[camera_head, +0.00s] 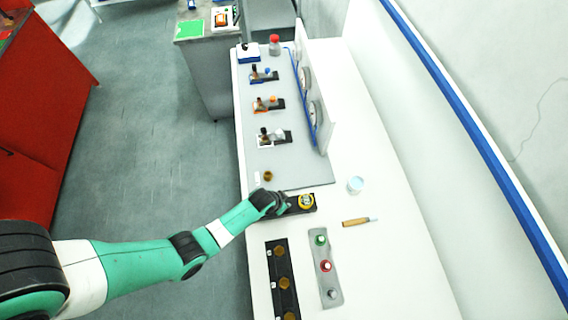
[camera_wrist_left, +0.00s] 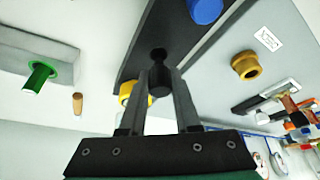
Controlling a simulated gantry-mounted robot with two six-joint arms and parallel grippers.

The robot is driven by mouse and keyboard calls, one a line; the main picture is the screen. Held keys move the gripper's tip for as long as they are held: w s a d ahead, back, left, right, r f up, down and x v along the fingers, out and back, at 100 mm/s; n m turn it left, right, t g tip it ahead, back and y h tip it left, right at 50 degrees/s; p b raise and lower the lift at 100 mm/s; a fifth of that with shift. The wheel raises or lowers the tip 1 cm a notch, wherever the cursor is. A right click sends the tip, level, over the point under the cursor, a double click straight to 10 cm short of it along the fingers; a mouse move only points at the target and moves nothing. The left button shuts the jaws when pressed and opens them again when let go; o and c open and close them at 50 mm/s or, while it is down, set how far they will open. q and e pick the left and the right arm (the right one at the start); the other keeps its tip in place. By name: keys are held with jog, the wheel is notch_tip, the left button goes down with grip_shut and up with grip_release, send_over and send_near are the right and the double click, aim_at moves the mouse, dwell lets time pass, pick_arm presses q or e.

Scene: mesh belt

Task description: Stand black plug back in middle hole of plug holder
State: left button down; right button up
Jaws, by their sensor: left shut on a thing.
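The black plug holder (camera_head: 296,211) lies on the white bench in the head view, with a yellow plug (camera_head: 307,201) at its right end. In the left wrist view the holder (camera_wrist_left: 178,35) shows as a dark strip. The yellow plug (camera_wrist_left: 128,88) is partly behind a finger, and a blue plug (camera_wrist_left: 205,9) is at the other end. My left gripper (camera_head: 279,205) is over the holder and shut on the black plug (camera_wrist_left: 159,84). The plug is close to the dark middle hole (camera_wrist_left: 158,53); I cannot tell whether it has entered. My right gripper is not in view.
A grey panel with green, red and white buttons (camera_head: 325,266) and a black board with brass pieces (camera_head: 274,300) lie nearer. A brass ring (camera_head: 268,176) is just beyond the gripper.

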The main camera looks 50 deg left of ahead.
pick_arm(q)
jog(key=shift+f, duration=0.15)
jog(key=shift+f+b, duration=0.35)
jog(key=shift+b, duration=0.1)
jog(key=shift+f+b, duration=0.5)
jog(key=c, duration=0.5)
grip_release()
jog(key=shift+c, duration=0.2)
